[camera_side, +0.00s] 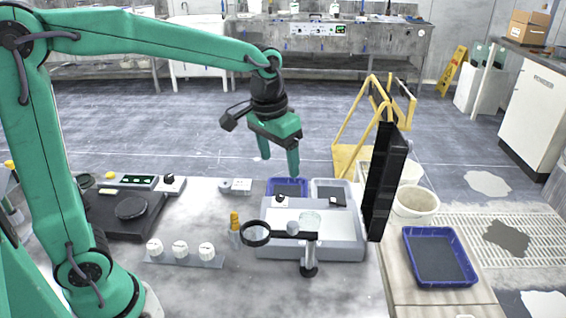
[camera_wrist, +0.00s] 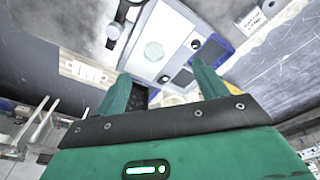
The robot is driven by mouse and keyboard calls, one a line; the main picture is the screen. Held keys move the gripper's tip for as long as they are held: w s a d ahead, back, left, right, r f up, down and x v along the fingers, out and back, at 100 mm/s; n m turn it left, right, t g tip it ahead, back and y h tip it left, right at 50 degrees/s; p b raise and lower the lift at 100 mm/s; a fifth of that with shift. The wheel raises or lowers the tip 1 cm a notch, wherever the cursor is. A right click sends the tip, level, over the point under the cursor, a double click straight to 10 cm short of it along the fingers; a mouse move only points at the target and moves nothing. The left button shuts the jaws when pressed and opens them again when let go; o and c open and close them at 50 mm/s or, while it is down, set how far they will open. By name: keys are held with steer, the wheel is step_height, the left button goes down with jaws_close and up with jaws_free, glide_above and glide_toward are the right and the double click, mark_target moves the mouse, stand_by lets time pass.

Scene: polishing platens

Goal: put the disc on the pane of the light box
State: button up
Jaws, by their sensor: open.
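A pale, translucent round disc (camera_side: 310,218) lies on top of a low grey box (camera_side: 340,242), which looks like the light box. The disc also shows in the wrist view (camera_wrist: 153,50), on the box's light top (camera_wrist: 172,28). I cannot tell the pane's outline from the rest of the top. My gripper (camera_side: 279,160) is open and empty, raised well above the bench's back edge, beyond the box in the side view. In the wrist view, the disc appears ahead of the gap between my fingertips (camera_wrist: 160,72), apart from them.
A magnifier ring (camera_side: 255,233) on a stand (camera_side: 309,270) crosses the box's front. An upright black panel (camera_side: 385,180) stands at its right. A blue tray (camera_side: 287,185) sits behind it.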

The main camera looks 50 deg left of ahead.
steer(key=s+a+t, duration=0.2)
steer(key=s, duration=0.6)
steer(key=s+a+t, duration=0.1)
steer(key=s+a, duration=0.1)
steer(key=s, duration=0.6)
steer(key=shift+s+r+t, duration=0.35)
steer(key=shift+r+t, duration=0.05)
steer(key=shift+r, duration=0.05)
